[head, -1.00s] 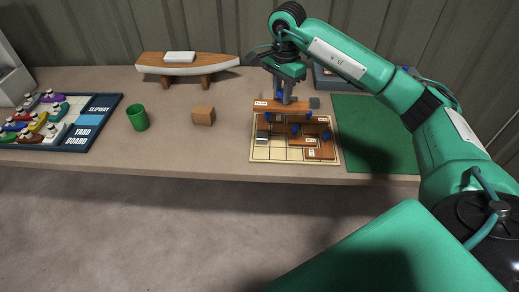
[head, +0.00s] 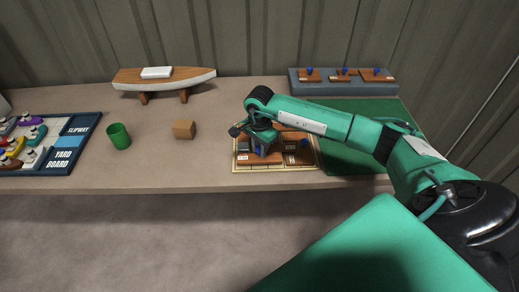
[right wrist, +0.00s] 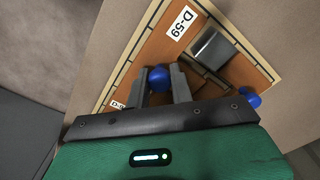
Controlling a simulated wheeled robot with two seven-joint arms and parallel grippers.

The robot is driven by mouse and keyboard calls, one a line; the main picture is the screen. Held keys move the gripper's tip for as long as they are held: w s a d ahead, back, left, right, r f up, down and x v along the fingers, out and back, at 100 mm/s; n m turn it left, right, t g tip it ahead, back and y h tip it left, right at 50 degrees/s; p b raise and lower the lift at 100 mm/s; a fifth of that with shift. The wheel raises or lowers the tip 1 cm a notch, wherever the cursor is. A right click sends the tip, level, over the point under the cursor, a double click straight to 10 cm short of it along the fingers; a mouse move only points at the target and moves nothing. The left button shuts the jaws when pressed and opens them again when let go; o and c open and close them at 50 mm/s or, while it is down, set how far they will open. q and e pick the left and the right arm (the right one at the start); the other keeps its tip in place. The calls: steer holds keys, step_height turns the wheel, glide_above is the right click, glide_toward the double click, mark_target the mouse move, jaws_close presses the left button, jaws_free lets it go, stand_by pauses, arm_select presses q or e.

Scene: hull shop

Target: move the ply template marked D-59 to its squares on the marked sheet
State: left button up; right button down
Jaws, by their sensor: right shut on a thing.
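The ply template marked D-59 (right wrist: 150,58) is an orange-brown strip with a white label and a blue knob (right wrist: 158,78). In the head view the template (head: 268,159) lies along the front edge of the marked sheet (head: 236,169), its label at the left end. My right gripper (right wrist: 160,84) is shut on the knob; in the head view the gripper (head: 262,152) is low over the sheet and hides part of it. I cannot tell whether the template rests flat on the sheet. My left gripper is not in view.
A grey block (right wrist: 212,48) sits beside the template's labelled end. Other templates (head: 297,158) lie on the sheet's right.

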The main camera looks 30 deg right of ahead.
steer(key=shift+f, duration=0.85)
steer(key=c, duration=1.2)
jaws_free()
steer(key=shift+c, duration=0.2)
